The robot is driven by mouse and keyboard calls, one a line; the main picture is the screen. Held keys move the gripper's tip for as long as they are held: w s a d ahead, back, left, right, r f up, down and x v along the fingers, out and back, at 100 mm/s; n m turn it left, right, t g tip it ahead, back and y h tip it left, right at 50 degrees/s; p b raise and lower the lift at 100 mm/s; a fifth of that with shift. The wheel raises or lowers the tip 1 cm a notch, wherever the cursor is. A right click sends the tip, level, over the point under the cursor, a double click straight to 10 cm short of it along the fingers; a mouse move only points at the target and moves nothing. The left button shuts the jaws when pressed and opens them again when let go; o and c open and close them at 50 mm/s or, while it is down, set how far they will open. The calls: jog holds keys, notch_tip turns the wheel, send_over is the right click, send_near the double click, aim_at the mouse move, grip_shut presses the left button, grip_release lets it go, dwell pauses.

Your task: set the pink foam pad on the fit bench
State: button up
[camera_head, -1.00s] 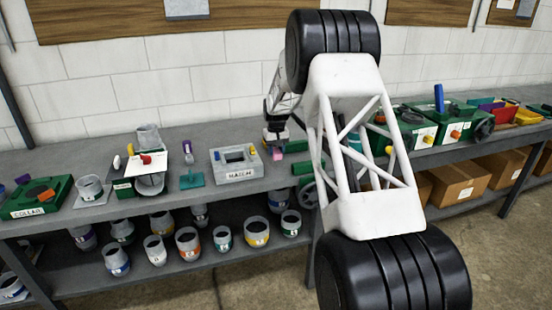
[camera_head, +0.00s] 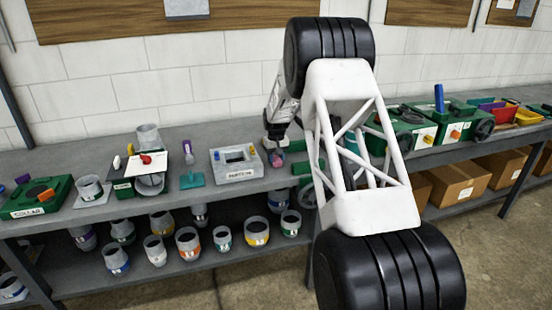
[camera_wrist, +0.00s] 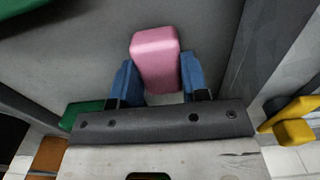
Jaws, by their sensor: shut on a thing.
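The pink foam pad (camera_wrist: 156,58) is a small block with rounded edges, between the two blue fingers of my gripper (camera_wrist: 158,80) in the wrist view. The fingers are shut on its sides. In the head view the pad (camera_head: 276,160) is a small patch below my gripper (camera_head: 276,150), over the bench (camera_head: 235,199) just right of the grey block with a square opening. I cannot tell whether the pad touches the bench top. My white arm link hides part of the bench to the right. No label reading fit bench is legible.
The grey block (camera_head: 237,174) with a label stands close left of my gripper. Green machines (camera_head: 407,128) stand at the right, and a green collar fixture (camera_head: 38,203) at the far left. Grey cups (camera_head: 257,231) fill the lower shelf. A yellow part (camera_wrist: 293,132) shows near my gripper.

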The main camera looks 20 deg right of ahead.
aim_at(276, 158)
jog(key=o, duration=0.9)
jog(key=shift+f, duration=0.1)
notch_tip(276, 158, up, 12)
dwell(0.4)
dwell(0.7)
